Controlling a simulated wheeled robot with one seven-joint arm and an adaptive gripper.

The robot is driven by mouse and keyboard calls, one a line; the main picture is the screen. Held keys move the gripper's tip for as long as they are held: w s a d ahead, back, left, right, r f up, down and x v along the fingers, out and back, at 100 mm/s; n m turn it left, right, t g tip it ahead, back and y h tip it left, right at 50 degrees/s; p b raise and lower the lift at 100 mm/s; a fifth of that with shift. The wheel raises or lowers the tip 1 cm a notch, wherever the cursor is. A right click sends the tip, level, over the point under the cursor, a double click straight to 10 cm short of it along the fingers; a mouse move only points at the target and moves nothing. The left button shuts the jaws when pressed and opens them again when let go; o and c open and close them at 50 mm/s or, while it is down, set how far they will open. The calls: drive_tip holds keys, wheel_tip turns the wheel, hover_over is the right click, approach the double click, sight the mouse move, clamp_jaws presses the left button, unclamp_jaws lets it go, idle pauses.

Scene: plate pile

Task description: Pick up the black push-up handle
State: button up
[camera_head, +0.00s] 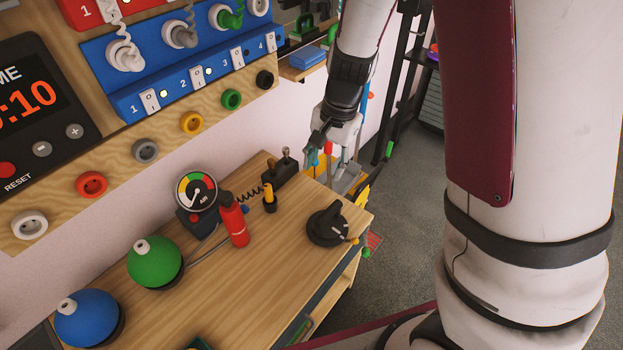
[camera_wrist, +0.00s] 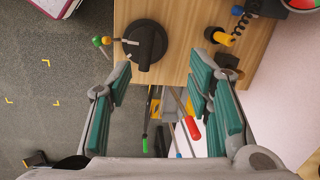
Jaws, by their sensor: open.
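A black round-based piece with a raised grip bar (camera_head: 327,225), which best fits the black push-up handle, sits on the wooden table near its right edge. In the wrist view the black handle (camera_wrist: 145,45) lies just beyond the fingertips, left of centre. My gripper (camera_head: 336,160) hangs past the table's far right end, apart from the handle. In the wrist view my gripper (camera_wrist: 160,75) has its green-padded fingers spread wide with nothing held between them.
A red bottle (camera_head: 234,219), a gauge (camera_head: 196,191), a green dome (camera_head: 154,262) and a blue dome (camera_head: 88,317) stand on the table (camera_head: 265,275). A black lever box (camera_head: 280,172) is near the far end. Tools with coloured handles (camera_wrist: 190,128) show below the fingers.

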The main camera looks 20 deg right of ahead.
drive_tip(key=m+h, duration=0.1)
drive_tip(key=m, duration=0.1)
hover_over(328, 211)
wheel_tip(328, 211, down, 10)
drive_tip(key=shift+g, duration=0.3)
wheel_tip(328, 211, down, 8)
drive_tip(key=shift+w+r+b, duration=0.1)
drive_tip(key=shift+r+b, duration=0.15)
drive_tip(key=shift+b, duration=0.3)
drive_tip(key=shift+d+f, duration=0.1)
drive_tip(key=shift+f, duration=2.85)
clamp_jaws()
